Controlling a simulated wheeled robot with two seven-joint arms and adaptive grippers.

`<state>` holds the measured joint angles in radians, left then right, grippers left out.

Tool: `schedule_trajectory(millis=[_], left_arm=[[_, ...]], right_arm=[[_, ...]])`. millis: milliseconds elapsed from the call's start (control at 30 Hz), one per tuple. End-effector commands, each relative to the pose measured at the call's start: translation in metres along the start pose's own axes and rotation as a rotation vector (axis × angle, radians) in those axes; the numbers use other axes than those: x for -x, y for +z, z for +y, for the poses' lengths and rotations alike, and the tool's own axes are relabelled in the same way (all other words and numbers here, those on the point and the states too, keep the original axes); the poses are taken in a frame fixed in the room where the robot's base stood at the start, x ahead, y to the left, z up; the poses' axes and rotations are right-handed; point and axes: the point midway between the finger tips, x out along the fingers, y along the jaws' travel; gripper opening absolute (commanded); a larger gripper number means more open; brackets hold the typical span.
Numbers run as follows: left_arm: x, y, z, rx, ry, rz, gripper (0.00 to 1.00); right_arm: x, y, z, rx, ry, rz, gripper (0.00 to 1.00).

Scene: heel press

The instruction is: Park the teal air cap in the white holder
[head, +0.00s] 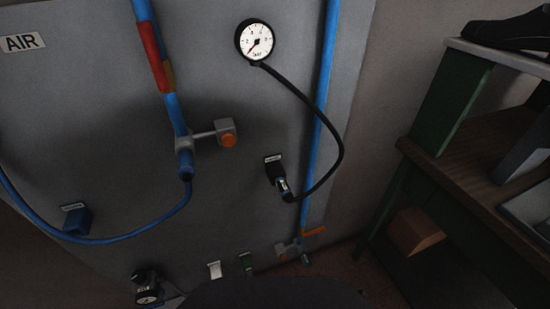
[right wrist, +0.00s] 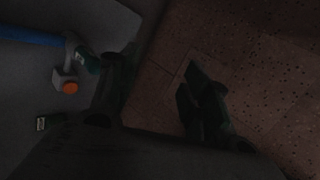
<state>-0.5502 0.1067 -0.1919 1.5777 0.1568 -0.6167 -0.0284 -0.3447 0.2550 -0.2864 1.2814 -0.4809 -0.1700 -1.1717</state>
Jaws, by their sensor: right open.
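The teal air cap (head: 305,259) sits at the lower end of the right blue pipe, below a grey valve with an orange handle (head: 314,232). It also shows, dim, in the right wrist view (right wrist: 87,61), beside the left finger. The white holder (head: 214,270) is low on the grey panel and looks empty. My right gripper (right wrist: 160,60) is open, its two dark fingers apart with only reddish floor showing between them. The cap is outside the fingers. My left gripper is in neither view.
A green holder (head: 246,262) is right of the white one. A black hose (head: 340,150) loops from the pressure gauge (head: 255,40). A blue hose (head: 110,239) hangs left. A wooden-topped bench (head: 480,155) stands right.

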Motion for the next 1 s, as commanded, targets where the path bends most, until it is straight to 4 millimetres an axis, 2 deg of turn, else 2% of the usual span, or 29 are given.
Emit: schedule_trajectory(millis=[300, 1000], left_arm=[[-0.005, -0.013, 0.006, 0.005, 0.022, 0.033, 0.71], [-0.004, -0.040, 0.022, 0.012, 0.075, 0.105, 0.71]], right_arm=[[-0.017, -0.001, 0.016, 0.199, 0.072, -0.009, 0.48], [-0.040, -0.009, 0.055, 0.654, 0.228, -0.062, 0.48]])
